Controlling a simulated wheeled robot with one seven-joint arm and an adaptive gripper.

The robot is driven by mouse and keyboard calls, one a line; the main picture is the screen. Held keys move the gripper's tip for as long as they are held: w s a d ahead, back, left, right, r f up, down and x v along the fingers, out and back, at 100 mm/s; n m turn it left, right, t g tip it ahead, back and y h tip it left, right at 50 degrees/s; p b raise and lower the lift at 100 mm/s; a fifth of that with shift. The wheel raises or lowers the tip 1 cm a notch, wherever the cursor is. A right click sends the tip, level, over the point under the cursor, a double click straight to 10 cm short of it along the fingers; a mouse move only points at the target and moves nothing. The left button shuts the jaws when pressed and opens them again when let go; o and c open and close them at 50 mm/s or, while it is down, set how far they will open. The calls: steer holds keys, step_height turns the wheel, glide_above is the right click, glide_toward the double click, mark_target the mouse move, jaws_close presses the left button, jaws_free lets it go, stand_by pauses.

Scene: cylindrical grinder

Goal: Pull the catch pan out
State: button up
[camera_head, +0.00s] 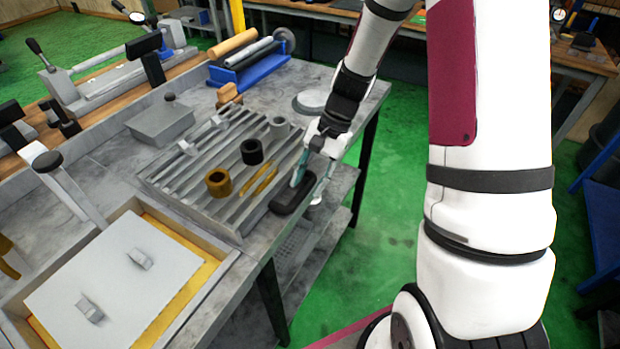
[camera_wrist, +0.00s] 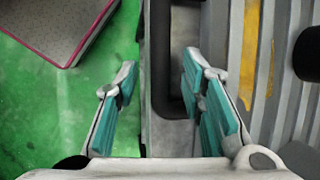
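A grey ribbed tray (camera_head: 205,165), which looks like the catch pan, lies on the bench. Its ribs also show at the right of the wrist view (camera_wrist: 288,95). A black handle-like bar (camera_head: 284,201) is at its right side, by the bench edge. My gripper (camera_head: 307,190) is at this bar, its teal fingers pointing down. In the wrist view my gripper (camera_wrist: 160,80) is open, with fingers wide apart. A dark curved edge of the bar (camera_wrist: 176,105) lies between them, nearer the right finger. I cannot tell whether a finger touches it.
Rings, including a dark one (camera_head: 251,151) and a brown one (camera_head: 218,182), and yellowish streaks are on the tray. A shallow box with a grey plate (camera_head: 110,285) is at front left. A round grey disc (camera_head: 312,102) lies behind my gripper. Green floor (camera_head: 395,215) is open right of the bench.

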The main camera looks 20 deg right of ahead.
jaws_close()
steer(key=s+d+p, duration=0.5)
steer(key=s+d, duration=0.7)
steer(key=s, duration=0.5)
steer(key=shift+d+p, duration=0.2)
steer(key=shift+p, duration=0.2)
jaws_free()
steer(key=shift+r, duration=0.1)
